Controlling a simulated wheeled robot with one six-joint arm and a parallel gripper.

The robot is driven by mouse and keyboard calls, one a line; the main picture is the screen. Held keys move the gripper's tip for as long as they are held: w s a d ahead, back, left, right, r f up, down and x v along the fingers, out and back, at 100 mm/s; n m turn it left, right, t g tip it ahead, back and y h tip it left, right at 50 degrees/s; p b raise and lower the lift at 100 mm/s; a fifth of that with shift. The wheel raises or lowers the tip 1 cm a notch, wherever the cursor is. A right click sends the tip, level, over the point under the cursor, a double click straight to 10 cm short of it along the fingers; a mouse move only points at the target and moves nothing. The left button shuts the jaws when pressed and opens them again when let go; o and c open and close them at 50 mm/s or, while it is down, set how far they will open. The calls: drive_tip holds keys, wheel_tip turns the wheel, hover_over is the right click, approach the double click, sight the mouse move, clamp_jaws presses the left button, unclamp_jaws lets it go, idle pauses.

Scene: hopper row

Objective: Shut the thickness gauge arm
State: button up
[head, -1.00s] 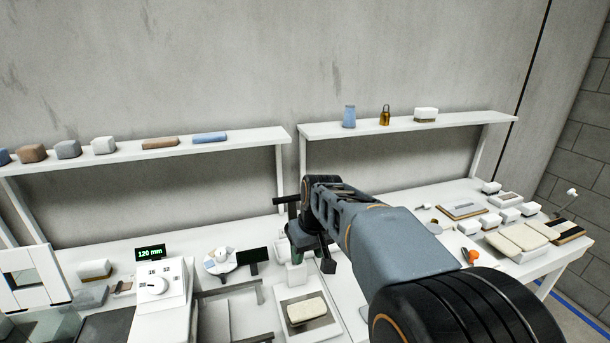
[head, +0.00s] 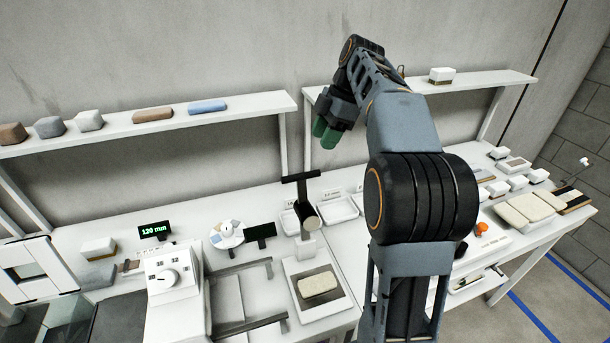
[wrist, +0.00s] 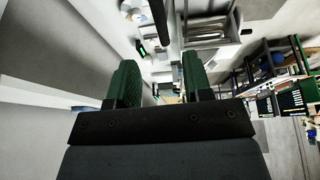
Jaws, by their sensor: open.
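What looks like the thickness gauge (head: 306,249) is a white block on the bench with a dark upright arm (head: 303,190) ending in a black crossbar. A short round cylinder sits partway up the arm, which stands raised. A tray with a cream pad (head: 318,286) lies in front of it. My gripper (head: 325,133) is above and slightly right of the crossbar, apart from it, green fingers pointing down. The wrist view shows the two green fingers (wrist: 158,78) spread with nothing between them.
A round dial plate (head: 226,235) and a white machine with a knob (head: 172,283) stand left of the gauge. Two small white trays (head: 338,209) lie behind and right. Shelves (head: 235,108) run along the wall. My arm hides part of the right bench.

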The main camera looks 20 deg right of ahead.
sight(307, 173)
drive_tip(key=p+x, duration=0.1)
drive_tip(key=x, duration=1.1)
clamp_jaws()
idle(0.3)
